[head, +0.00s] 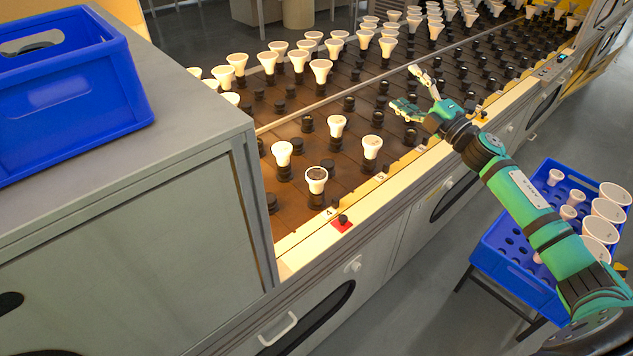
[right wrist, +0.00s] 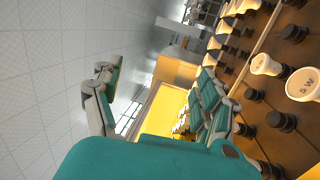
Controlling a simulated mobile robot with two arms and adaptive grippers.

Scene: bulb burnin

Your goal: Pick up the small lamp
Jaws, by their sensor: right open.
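White cone-shaped lamps stand in black sockets on the brown rack (head: 300,215). The nearest are a dark-faced lamp (head: 316,180), a left lamp (head: 282,153), a back lamp (head: 336,126) and a right lamp (head: 371,146). Smaller white lamps, one of them here (head: 555,177), stand in the blue crate at right beside larger ones (head: 608,211). I cannot tell which is the task's lamp. My right gripper (head: 410,90) is open and empty above the rack's front side, right of the near lamps. Its spread fingers show in the right wrist view (right wrist: 160,88), with lamps at that view's right (right wrist: 303,84).
A blue bin (head: 70,110) stands on the grey cabinet (head: 180,90) at left. The blue crate (head: 515,275) sits on a low stand at right. The rack's pale front ledge (head: 380,190) carries a red-based knob (head: 342,222). Many sockets beneath the gripper are empty.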

